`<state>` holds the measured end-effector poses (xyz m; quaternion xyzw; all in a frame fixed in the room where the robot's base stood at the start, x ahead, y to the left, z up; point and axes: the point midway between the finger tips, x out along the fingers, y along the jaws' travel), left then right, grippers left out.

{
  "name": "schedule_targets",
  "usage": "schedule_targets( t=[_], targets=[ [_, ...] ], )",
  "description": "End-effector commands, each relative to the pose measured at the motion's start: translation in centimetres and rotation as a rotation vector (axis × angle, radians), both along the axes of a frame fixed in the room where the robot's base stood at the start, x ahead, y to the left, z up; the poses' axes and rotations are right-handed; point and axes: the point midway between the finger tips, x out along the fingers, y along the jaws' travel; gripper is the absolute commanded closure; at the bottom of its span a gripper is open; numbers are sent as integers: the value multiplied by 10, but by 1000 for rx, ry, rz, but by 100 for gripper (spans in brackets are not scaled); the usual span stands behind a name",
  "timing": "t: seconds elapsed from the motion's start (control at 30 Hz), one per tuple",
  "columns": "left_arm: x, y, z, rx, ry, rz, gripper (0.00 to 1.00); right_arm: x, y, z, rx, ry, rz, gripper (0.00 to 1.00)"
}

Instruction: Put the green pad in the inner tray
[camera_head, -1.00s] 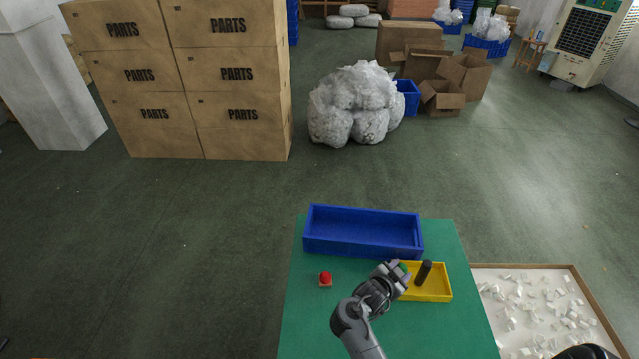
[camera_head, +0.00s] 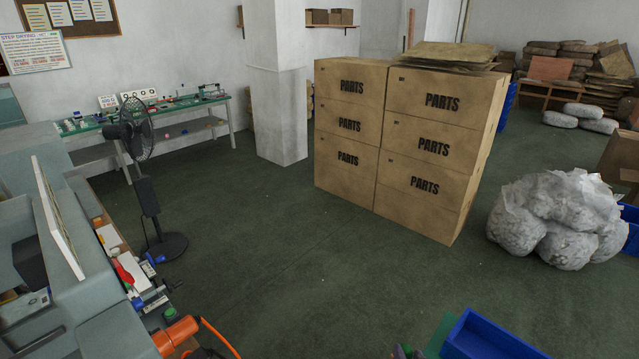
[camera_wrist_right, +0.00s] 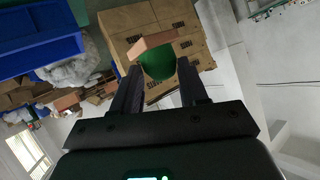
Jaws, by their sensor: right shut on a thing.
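The green pad (camera_wrist_right: 158,64), a rounded green piece with a flat tan-orange base, is between the fingers of my right gripper (camera_wrist_right: 156,84) in the right wrist view. The gripper is shut on it, and the base points away from the palm. In the head view only the tip of my right gripper (camera_head: 403,353) shows at the bottom edge, with a bit of green at it. It appears left of the blue tray (camera_head: 490,338), which is cut off by the frame. The blue tray also shows in the right wrist view (camera_wrist_right: 45,45). My left gripper is not in view.
A corner of the green table (camera_head: 438,335) shows beside the blue tray. On the left stand a grey machine (camera_head: 95,325) with an orange-handled part (camera_head: 177,335) and a black fan (camera_head: 145,180). PARTS boxes (camera_head: 405,140) stand beyond open floor.

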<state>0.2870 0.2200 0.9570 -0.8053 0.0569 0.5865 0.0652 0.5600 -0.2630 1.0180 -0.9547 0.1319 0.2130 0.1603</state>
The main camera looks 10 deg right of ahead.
Motion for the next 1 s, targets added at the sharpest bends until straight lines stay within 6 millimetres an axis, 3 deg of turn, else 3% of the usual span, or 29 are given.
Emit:
schedule_targets(
  t=[0.1, 0.27, 0.3, 0.53, 1.0],
  targets=[
    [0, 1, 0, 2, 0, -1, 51, 0, 32, 6, -1, 0, 116, 87],
    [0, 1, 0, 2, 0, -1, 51, -6, 56, -3, 0, 5, 218, 87],
    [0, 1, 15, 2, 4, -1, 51, -7, 55, 16, 1, 1, 212, 87],
    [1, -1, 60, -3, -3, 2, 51, -21, 54, 52, 0, 0, 209, 87],
    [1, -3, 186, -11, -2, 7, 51, -66, 54, 159, 1, 1, 208, 87]
  ],
)
